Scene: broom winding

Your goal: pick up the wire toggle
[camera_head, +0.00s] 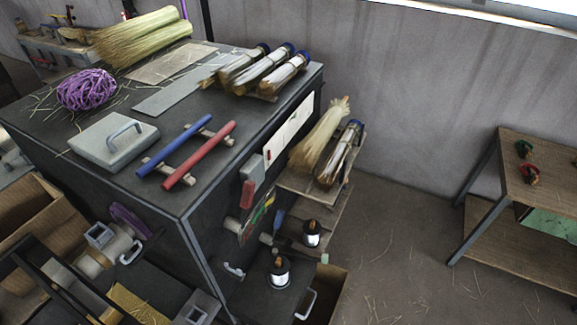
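I cannot tell for certain which thing is the wire toggle. Two short bars, one blue (174,147) and one red (199,155), lie side by side on small wooden rests near the front edge of the dark bench top (190,60).
The bench also holds a grey block with a handle (115,138), a purple twine ball (87,90), a straw bundle (140,38) and several tied bundles (262,72). More bundles (320,137) lie on a side shelf. Open floor (400,240) separates bench and shelf unit (540,190).

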